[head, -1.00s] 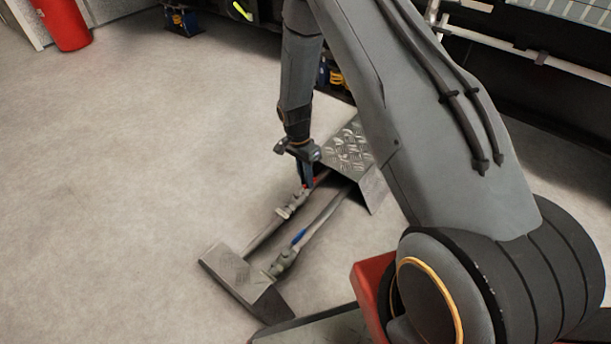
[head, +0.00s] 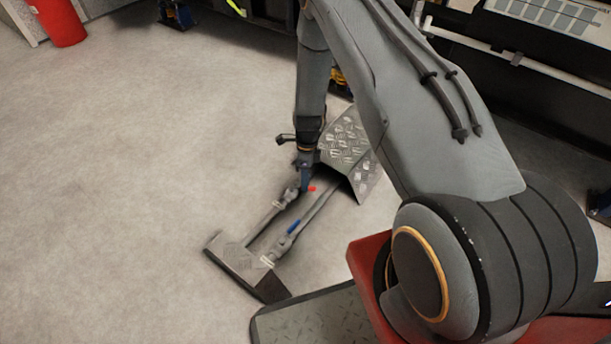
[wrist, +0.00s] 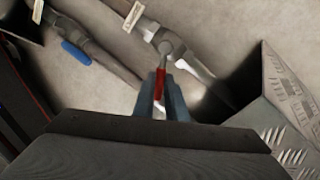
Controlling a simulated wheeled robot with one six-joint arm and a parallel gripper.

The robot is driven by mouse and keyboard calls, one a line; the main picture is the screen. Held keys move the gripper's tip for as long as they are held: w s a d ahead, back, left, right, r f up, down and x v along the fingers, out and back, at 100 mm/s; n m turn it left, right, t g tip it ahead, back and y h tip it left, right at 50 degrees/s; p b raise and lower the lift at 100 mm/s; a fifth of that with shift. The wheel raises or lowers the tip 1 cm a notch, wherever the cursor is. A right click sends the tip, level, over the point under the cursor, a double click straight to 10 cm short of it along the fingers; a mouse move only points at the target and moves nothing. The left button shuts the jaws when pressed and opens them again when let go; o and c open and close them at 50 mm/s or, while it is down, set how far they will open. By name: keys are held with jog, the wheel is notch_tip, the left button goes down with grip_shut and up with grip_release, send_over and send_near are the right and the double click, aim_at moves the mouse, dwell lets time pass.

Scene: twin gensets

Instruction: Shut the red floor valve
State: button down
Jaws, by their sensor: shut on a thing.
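The red floor valve's lever (wrist: 160,84) is between my gripper's fingers (wrist: 161,97) in the wrist view, and they are shut on it. The lever runs from the grey valve body (wrist: 166,45) toward my gripper and lies at an angle across its pipe. In the head view my gripper (head: 304,187) is low over the far pipe, and a bit of red lever (head: 311,189) shows beside it. The fingers hide part of the lever.
A second valve with a blue lever (head: 294,227), also in the wrist view (wrist: 76,53), lies along the parallel pipe. A tread-plate cover (head: 347,140) stands close to my gripper. Another metal cover (head: 236,262) is at the near pipe ends. Open floor lies left.

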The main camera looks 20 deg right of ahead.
jog(key=shift+s+a+m+t+y+p, duration=0.15)
jog(key=shift+s+m+p, duration=0.3)
jog(key=shift+m, duration=0.5)
jog(key=shift+s+a+m+t+y+p, duration=0.1)
jog(key=shift+s+a+m+p, duration=0.15)
jog(key=shift+m+p, duration=0.45)
jog(key=shift+s+a+m+t+y+p, duration=0.15)
jog(key=shift+s+a+m+p, duration=0.15)
jog(key=shift+m, duration=0.85)
jog(key=c, duration=1.8)
grip_release()
jog(key=shift+r, duration=0.1)
notch_tip(320, 180, up, 8)
jog(key=d+p, duration=0.1)
jog(key=p, duration=0.1)
jog(key=shift+w+d+f, duration=0.15)
jog(key=shift+w+f, duration=0.1)
jog(key=shift+w, duration=0.15)
